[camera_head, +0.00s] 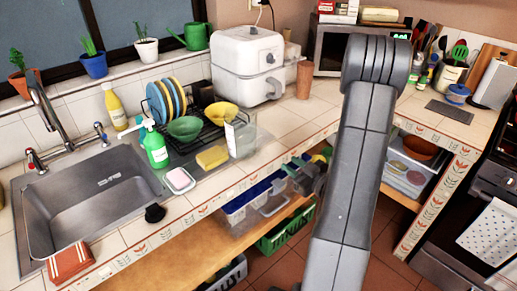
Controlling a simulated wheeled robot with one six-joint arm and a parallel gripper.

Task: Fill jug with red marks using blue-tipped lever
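A clear jug (243,141) stands upright on the counter, right of the yellow sponge; its red marks are too small to make out. The blue-tipped lever (101,131) is at the right of the tap (45,112), behind the sink (85,195). A red-tipped lever (34,161) is at the tap's left. My gripper (300,172) is at the counter's front edge, right of and apart from the jug. My arm partly hides it, and its finger opening is not clear.
A green soap bottle (155,149), a soap dish (179,180), a yellow sponge (212,157) and a dish rack (185,140) crowd the space between sink and jug. A black plug (155,213) lies by the sink's front right corner. The sink basin looks empty.

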